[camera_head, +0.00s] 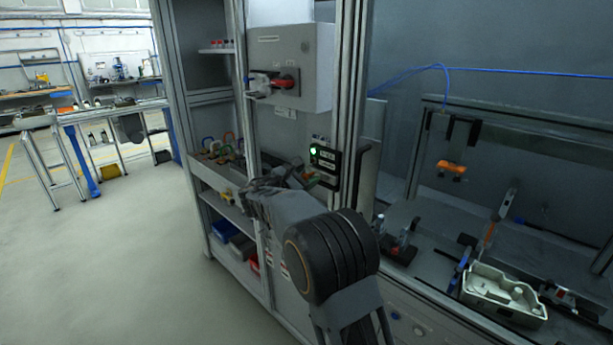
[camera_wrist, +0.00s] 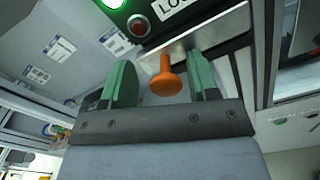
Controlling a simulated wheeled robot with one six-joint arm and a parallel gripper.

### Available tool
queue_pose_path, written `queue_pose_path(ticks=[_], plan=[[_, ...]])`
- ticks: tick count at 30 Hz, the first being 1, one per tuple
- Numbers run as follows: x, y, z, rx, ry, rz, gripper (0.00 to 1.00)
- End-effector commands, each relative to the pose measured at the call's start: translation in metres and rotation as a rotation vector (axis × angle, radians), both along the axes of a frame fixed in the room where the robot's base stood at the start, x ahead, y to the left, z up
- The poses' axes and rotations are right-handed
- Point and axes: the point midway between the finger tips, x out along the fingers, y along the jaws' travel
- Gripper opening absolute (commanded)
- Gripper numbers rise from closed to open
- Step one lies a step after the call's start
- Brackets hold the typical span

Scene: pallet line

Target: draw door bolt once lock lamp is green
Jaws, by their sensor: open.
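The lock lamp (camera_head: 314,150) glows green on a black panel on the cabinet post; its green glow also shows at the top edge of the wrist view (camera_wrist: 112,3). An unlit red lamp (camera_wrist: 138,25) sits beside it. The door bolt's orange knob (camera_wrist: 166,82) stands out below a metal plate. My gripper (camera_wrist: 163,85) is open, with its green fingers on either side of the knob and gaps visible on both sides. In the head view my gripper (camera_head: 300,178) is at the panel, and my arm hides the bolt.
A grey switch box (camera_head: 290,70) with a red handle is above the panel. Shelves with bins (camera_head: 235,245) are to the left. The guarded cell at right holds a pale tray (camera_head: 500,290). Open floor (camera_head: 130,260) lies at left.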

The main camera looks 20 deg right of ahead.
Motion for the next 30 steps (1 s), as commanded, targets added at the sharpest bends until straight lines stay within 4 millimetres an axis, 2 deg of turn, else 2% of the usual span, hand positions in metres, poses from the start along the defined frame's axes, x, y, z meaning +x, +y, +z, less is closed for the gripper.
queue_pose_path(ticks=[4,7,21,30], plan=[[-0.001,0.003,-0.001,0.0,0.0,-0.001,0.55],[-0.006,0.012,-0.001,0.0,-0.001,0.0,0.55],[-0.043,0.094,-0.001,0.001,0.0,0.0,0.55],[-0.056,0.121,-0.001,0.0,0.0,-0.001,0.55]])
